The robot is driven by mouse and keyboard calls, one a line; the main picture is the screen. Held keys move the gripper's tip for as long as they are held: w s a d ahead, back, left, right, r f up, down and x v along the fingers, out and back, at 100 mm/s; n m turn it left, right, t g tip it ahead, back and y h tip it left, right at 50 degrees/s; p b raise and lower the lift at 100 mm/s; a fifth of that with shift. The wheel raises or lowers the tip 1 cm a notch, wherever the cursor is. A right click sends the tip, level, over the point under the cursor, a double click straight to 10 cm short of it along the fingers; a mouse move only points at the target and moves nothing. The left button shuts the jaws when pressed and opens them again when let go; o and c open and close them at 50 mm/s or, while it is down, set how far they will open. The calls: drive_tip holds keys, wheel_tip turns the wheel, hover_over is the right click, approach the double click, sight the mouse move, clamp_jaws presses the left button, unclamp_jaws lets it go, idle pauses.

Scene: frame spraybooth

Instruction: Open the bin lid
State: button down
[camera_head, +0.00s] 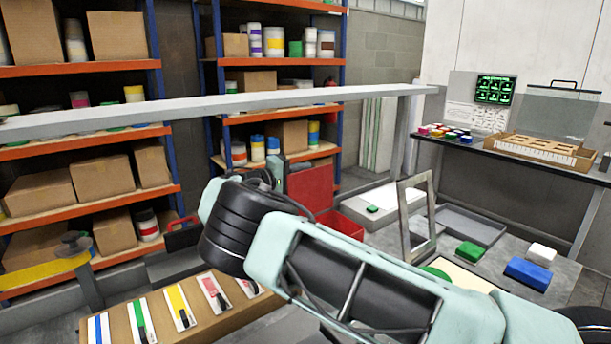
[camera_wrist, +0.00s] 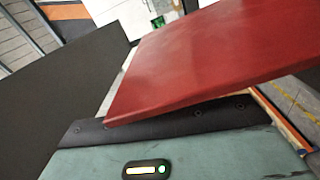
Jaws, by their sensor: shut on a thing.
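The red bin (camera_head: 340,223) stands on the floor in the middle of the head view, partly hidden behind my arm. Its flat red lid (camera_head: 312,187) is raised and steeply tilted above the bin. My gripper (camera_head: 277,173) is at the lid's upper left edge and is shut on the lid; my arm's dark wrist hides much of the gripper. In the wrist view the red lid (camera_wrist: 215,55) fills the upper right, close to the dark edge of my gripper. The exact contact of the fingers is hidden.
A bench (camera_head: 190,312) with coloured sample cards stands at front left. Orange shelves (camera_head: 100,258) with boxes and tins are behind. A grey rail (camera_head: 220,104) crosses above my arm. A grey metal frame (camera_head: 404,222) stands upright right of the bin, near a grey tray (camera_head: 470,226).

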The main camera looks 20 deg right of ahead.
drive_tip(key=shift+w+f+n, duration=0.2)
drive_tip(key=shift+f+n, duration=0.05)
drive_tip(key=shift+n, duration=0.05)
drive_tip(key=c, duration=1.5)
unclamp_jaws()
drive_tip(key=s+a+b, duration=0.3)
drive_tip(key=a+b, duration=0.1)
drive_tip(key=a, duration=1.3)
drive_tip(key=shift+s, duration=0.15)
drive_tip(key=shift+a, duration=0.1)
